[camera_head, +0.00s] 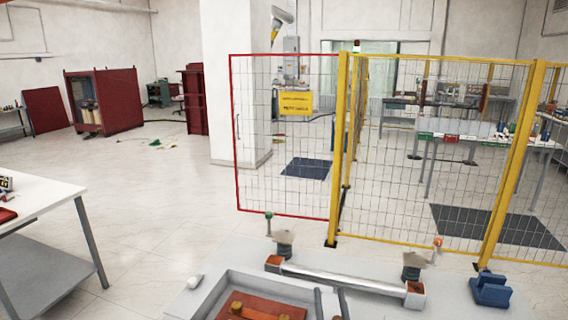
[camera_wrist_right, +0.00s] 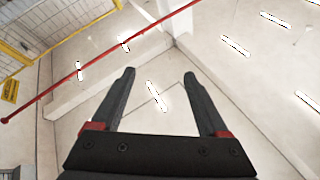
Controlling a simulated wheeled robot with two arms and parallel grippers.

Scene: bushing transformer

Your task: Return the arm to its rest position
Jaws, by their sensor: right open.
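My right gripper (camera_wrist_right: 159,73) shows in the right wrist view. Its two dark fingers are spread apart with nothing between them. Past the fingertips are pale surfaces with bright light strips, and no object is close to the fingers. I cannot make out the right gripper in the head view. My left gripper is in neither view.
At the bottom of the head view are a metal bar (camera_head: 345,280) with orange ends, a reddish tray-like part (camera_head: 262,308) and a blue block (camera_head: 490,291). A yellow-framed mesh fence (camera_head: 343,150) stands beyond. A white table (camera_head: 40,205) is at left. The middle floor is clear.

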